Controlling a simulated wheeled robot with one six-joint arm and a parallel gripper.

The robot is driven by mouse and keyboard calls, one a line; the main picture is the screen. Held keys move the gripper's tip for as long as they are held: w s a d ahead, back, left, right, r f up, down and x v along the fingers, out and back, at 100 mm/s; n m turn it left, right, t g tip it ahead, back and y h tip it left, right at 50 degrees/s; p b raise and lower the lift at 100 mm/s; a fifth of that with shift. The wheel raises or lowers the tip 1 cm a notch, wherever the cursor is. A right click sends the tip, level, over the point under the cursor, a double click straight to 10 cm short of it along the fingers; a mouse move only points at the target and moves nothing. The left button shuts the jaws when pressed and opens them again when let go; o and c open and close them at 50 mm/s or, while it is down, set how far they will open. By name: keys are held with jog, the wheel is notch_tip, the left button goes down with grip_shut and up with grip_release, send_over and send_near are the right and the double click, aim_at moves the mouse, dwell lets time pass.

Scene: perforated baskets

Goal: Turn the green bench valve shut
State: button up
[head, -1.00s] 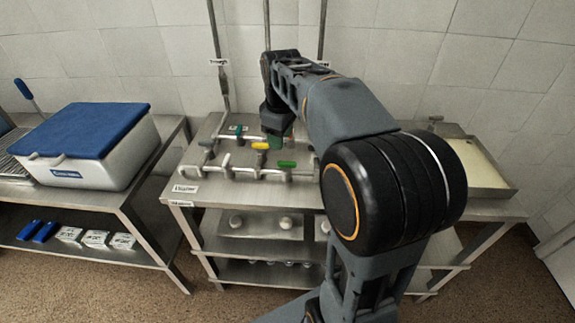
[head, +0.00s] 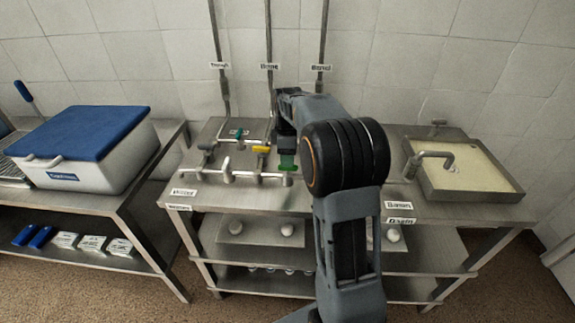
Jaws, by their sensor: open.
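The green bench valve (head: 288,168) is at the right end of the front pipe run on the steel bench. Its handle lies roughly left to right in the head view. My gripper (head: 287,159) points down directly over this handle, its fingertips at or just above it. The gripper is open. The fingers and the handle overlap in the picture, so I cannot tell whether they touch. Part of the valve is hidden behind the gripper.
A yellow valve handle (head: 261,150) stands close on the left, with a teal one (head: 238,133) and a blue-grey one (head: 207,146) beyond. Vertical pipes rise behind. A shallow basin (head: 468,195) is at the right and a blue-lidded cooler (head: 85,130) at the left.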

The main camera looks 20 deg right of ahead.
jog(key=shift+f, duration=1.75)
grip_shut()
